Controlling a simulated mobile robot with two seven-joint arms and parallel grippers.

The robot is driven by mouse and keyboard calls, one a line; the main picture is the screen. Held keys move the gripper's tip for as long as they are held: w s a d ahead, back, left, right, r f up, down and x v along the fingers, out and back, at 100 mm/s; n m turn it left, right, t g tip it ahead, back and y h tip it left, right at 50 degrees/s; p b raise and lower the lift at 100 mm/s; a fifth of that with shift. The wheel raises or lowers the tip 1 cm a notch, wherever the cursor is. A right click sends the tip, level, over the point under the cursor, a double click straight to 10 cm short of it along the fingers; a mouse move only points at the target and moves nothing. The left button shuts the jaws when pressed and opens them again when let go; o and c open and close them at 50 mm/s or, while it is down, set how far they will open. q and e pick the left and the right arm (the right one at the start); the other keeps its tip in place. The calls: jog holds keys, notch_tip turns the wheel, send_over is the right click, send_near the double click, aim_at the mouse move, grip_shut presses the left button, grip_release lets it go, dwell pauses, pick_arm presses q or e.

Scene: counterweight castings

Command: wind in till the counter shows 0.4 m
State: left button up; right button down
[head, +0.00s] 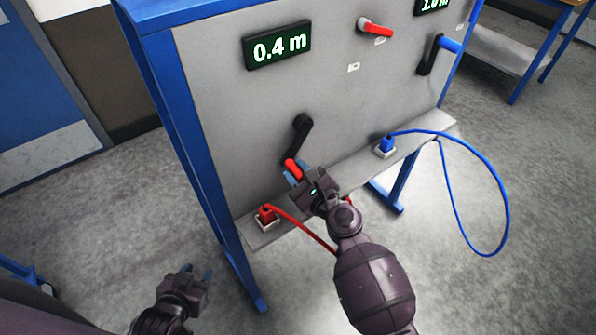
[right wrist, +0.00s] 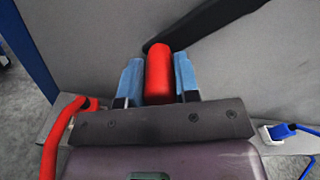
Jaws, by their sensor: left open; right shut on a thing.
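The counter (head: 277,46) on the upper left of the grey panel reads 0.4 m. Below it is a black crank arm (head: 301,133) with a red handle (head: 292,169), its handle end pointing down and slightly left. My right gripper (head: 296,178) is shut on the red handle. In the right wrist view the red handle (right wrist: 159,72) stands between the two blue fingers, and the black crank arm (right wrist: 205,25) runs up to the right behind it. My left gripper (head: 203,279) is open and empty, low in front of the panel at the left.
A second counter (head: 434,5), cut by the top edge, sits above a blue-handled crank (head: 431,54). A red lever (head: 376,28) is between them. A red plug (head: 266,215) and a blue plug (head: 386,146) with hanging hoses sit on the ledge (head: 335,177).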

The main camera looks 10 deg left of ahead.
jog(key=c, duration=0.8)
grip_release()
jog(key=shift+c, duration=0.2)
jog(key=v, duration=1)
jog(key=shift+s+d, duration=0.25)
jog(key=shift+s, duration=0.05)
